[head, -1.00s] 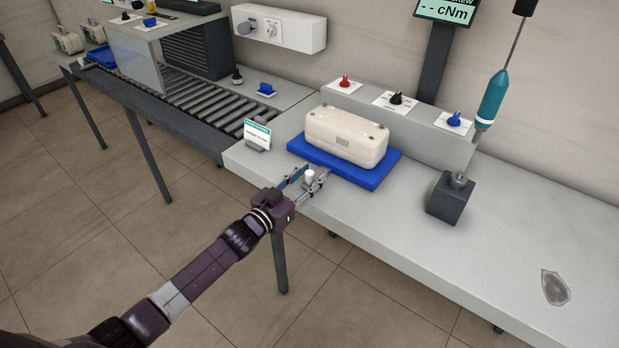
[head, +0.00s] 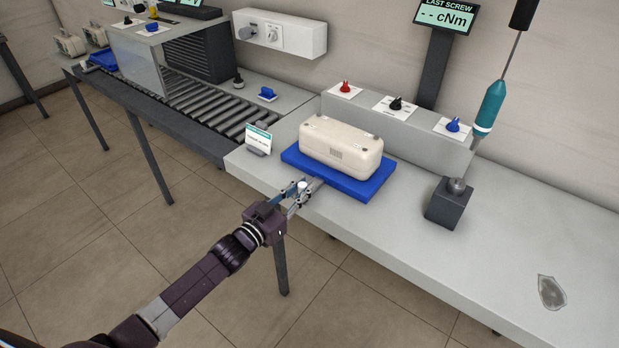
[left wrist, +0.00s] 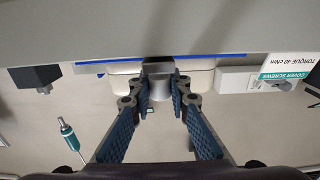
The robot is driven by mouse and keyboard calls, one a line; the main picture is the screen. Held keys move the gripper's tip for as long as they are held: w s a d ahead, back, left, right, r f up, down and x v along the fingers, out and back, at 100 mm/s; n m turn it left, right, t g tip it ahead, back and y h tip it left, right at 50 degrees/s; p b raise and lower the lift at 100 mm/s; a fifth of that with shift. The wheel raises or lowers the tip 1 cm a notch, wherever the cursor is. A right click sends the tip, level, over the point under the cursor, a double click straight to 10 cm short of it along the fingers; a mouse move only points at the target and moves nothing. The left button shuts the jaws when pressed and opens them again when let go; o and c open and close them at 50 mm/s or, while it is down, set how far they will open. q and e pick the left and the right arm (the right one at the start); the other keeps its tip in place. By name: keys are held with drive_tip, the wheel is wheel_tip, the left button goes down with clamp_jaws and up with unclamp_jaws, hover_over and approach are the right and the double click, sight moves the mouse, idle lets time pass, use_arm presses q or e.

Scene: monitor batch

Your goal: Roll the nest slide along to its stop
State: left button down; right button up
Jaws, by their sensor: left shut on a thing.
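The nest slide is a blue plate (head: 362,189) on the grey bench, carrying a cream monitor housing (head: 340,148). A pale knob (head: 303,186) on a short bar sticks out from its front side, at the bench's front edge. My left gripper (head: 301,190) is shut on this knob. In the left wrist view the grey knob (left wrist: 161,86) sits between the fingertips (left wrist: 157,102), and the blue plate edge shows as a thin strip behind. The slide's stop and track cannot be made out. My right gripper is not in view.
A label card (head: 258,139) stands close left of the plate. A dark block (head: 449,204) with a metal top stands to the right, near a hanging teal screwdriver (head: 490,107). A roller conveyor (head: 205,108) lies at left. The bench's right front is mostly clear.

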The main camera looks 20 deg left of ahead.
sight(295, 196)
use_arm(q)
drive_tip(key=p+v, duration=0.1)
drive_tip(key=v, duration=0.2)
drive_tip(key=shift+s, duration=0.1)
drive_tip(key=shift+f, duration=0.2)
drive_tip(key=c, duration=2.2)
unclamp_jaws()
drive_tip(key=o, duration=0.4)
drive_tip(key=shift+s+a+r, duration=0.1)
drive_tip(key=shift+r, duration=0.05)
drive_tip(key=v, duration=1.2)
